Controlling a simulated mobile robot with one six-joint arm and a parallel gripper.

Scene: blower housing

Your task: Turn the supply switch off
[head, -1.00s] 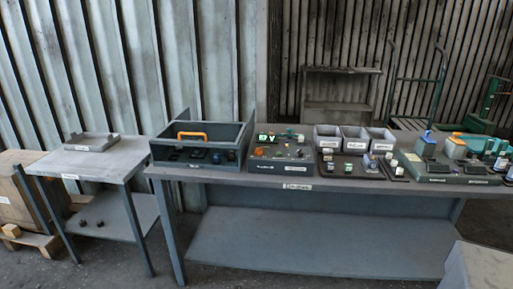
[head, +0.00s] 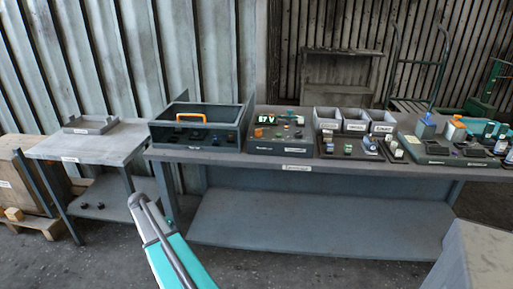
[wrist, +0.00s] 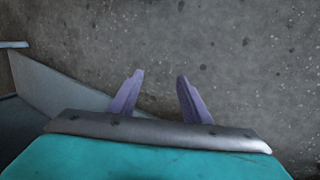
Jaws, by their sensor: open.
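A dark control panel (head: 267,148) with small knobs, buttons and a lit green readout (head: 266,119) stands on the long grey bench (head: 225,157). Which of its small parts is the supply switch is too small to tell in the head view. My gripper (wrist: 158,95) shows in the wrist view with its two purple fingers apart and nothing between them. It hangs over bare concrete floor, away from the panel. In the head view only my teal arm shows, low in front of the bench.
Left of the panel stands an open-fronted housing (head: 159,135) with an orange handle (head: 190,117). Right of it are grey bins (head: 355,122) and trays of small parts. A side table (head: 105,148) holds a shallow tray (head: 91,125). A grey block (head: 478,260) stands at the lower right.

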